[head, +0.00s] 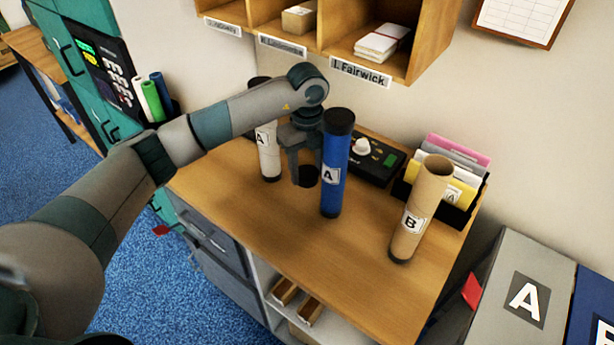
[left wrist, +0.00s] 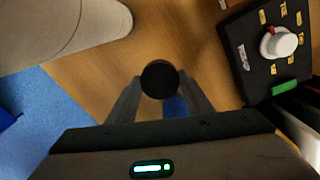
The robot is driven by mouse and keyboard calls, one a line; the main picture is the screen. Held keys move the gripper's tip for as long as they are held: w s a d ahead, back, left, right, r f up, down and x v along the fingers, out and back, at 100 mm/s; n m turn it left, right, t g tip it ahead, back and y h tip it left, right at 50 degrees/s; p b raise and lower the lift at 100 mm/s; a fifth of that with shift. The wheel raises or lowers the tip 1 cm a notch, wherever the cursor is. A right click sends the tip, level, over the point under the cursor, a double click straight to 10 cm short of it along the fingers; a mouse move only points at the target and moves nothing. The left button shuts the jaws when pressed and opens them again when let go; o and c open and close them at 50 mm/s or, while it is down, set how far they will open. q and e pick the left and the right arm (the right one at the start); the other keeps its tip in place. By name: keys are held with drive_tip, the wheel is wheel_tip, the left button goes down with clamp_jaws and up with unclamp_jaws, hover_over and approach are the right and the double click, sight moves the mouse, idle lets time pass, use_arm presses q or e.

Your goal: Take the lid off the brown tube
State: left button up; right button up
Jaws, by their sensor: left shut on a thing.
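The brown tube (head: 418,212) with a B label stands upright at the right of the wooden counter, its top open and no lid on it. My left gripper (head: 306,168) is shut on a small black lid (head: 308,177) over the counter, behind and left of the blue tube, well to the left of the brown tube. In the left wrist view the round black lid (left wrist: 160,78) sits between the two fingertips. My right gripper is not in view.
A blue tube (head: 334,165) with a black lid stands close beside my left gripper. A white tube (head: 268,150) stands behind my arm. A black control box (head: 372,165) and a card holder (head: 448,195) stand along the wall. The counter front (head: 350,270) is clear.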

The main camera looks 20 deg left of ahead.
sight(307, 173)
use_arm(q)
drive_tip(key=shift+f, duration=0.1)
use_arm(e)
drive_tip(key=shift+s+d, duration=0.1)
use_arm(q)
drive_tip(key=shift+f, duration=0.15)
wheel_tip(307, 173, down, 3)
drive_tip(key=shift+r+p, duration=0.1)
drive_tip(key=shift+p, duration=0.55)
drive_tip(key=shift+f, duration=0.55)
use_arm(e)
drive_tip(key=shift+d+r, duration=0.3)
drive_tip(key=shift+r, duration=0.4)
use_arm(q)
drive_tip(key=shift+f, duration=0.15)
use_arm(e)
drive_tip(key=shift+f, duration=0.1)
use_arm(q)
drive_tip(key=o, duration=1)
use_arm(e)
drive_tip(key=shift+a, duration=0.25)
